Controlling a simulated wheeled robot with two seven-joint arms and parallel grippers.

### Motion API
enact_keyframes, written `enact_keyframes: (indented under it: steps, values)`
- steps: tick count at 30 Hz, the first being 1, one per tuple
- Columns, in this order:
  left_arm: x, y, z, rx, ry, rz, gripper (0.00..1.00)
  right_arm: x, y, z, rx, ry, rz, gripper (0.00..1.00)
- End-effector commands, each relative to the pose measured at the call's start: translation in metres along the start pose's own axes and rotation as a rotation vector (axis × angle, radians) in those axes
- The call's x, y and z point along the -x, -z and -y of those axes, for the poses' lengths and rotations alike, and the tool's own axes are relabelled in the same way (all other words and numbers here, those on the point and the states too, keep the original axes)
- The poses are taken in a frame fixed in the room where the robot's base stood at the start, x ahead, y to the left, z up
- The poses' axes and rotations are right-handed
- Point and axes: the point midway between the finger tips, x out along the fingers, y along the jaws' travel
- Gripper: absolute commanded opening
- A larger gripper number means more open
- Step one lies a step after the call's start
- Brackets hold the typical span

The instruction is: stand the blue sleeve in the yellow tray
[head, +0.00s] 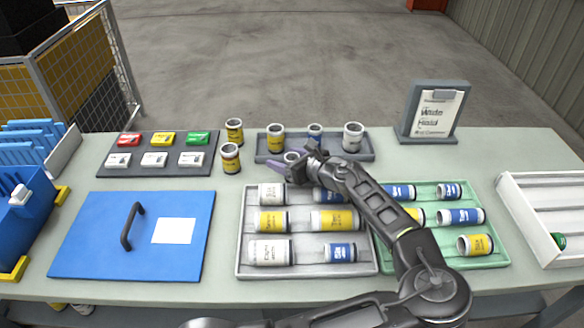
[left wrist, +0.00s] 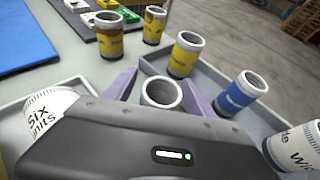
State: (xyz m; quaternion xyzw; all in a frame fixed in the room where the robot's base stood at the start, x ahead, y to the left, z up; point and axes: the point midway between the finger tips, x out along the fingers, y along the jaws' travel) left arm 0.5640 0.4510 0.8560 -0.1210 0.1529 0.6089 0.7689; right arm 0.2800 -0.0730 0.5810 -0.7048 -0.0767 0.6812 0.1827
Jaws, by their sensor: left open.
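My left gripper (head: 284,159) is open, its purple fingers spread on either side of a standing sleeve (left wrist: 162,93) at the front of the grey back tray (head: 362,153). Only that sleeve's pale rim and upper part show, so I cannot tell its label colour or any contact. A blue sleeve (head: 315,131) stands behind in the same tray; it also shows in the left wrist view (left wrist: 239,95). Other blue sleeves lie in the light grey tray (head: 241,240) and green tray (head: 490,262). I see no clearly yellow tray. My right gripper is not in view.
A blue lid (head: 85,240), a sign (head: 435,112) and a white rack (head: 540,215) are around.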

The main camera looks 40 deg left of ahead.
Motion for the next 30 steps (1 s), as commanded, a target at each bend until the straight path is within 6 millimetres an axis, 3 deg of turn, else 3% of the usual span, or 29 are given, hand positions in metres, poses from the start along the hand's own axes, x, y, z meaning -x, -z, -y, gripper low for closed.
enact_keyframes:
  steps: [5, 27, 30]
  values:
    - [0.0001, 0.0000, -0.0001, 0.000, 0.000, 0.000, 0.63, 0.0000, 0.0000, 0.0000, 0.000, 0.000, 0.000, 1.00]
    - [0.0001, 0.0000, -0.0001, 0.000, 0.000, 0.000, 0.02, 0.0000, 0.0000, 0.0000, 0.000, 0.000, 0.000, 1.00]
    - [0.0001, 0.0000, 0.0000, 0.000, 0.000, 0.000, 0.00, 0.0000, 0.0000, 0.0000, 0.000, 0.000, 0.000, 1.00]
